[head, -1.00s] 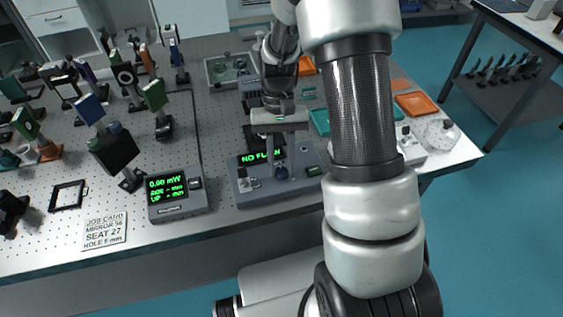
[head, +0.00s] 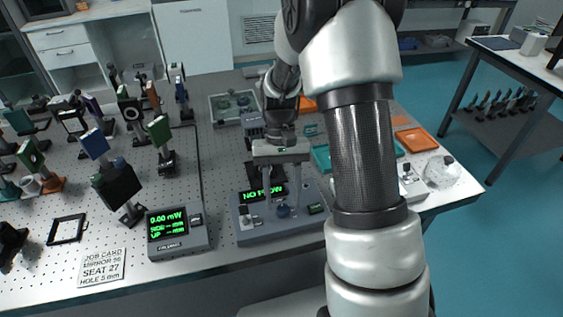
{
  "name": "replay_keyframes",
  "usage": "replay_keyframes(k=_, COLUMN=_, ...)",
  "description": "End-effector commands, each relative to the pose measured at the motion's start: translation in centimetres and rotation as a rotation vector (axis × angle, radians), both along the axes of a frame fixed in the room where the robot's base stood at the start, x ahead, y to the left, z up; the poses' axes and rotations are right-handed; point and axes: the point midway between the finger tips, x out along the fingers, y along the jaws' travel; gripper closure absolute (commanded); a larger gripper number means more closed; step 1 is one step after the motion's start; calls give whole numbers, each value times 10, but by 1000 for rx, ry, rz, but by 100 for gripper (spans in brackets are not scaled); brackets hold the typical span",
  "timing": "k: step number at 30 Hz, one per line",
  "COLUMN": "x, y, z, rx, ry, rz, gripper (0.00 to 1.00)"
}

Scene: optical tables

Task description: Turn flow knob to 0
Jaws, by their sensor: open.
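The flow unit (head: 255,228) is a grey-blue box near the table's front edge, with a green "NO FLOW" display. A dark blue round knob (head: 284,211) is on its front panel, with a small white-topped part to its left and a dark green-lit part to its right. My gripper (head: 283,206) points down over the unit, its two fingers apart, one on each side of the knob as seen from here. I cannot tell whether the fingers touch the knob or how high they are above the panel. No pointer or scale on the knob can be read.
A power meter (head: 178,233) reading 0.00 mW stands left of the unit, beside a job card (head: 102,267). Several optics mounts crowd the table's left. Orange trays (head: 416,140) and a clear round dish (head: 441,171) lie to the right, partly behind my arm.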

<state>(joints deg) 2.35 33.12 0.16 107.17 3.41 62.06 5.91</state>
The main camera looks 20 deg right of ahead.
Motion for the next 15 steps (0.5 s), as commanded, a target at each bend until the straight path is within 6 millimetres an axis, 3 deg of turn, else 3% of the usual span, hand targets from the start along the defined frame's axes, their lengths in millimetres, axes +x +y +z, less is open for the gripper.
replay_keyframes(k=15, x=47, y=-9, z=113, rx=0, ry=-6, rz=0, gripper=55)
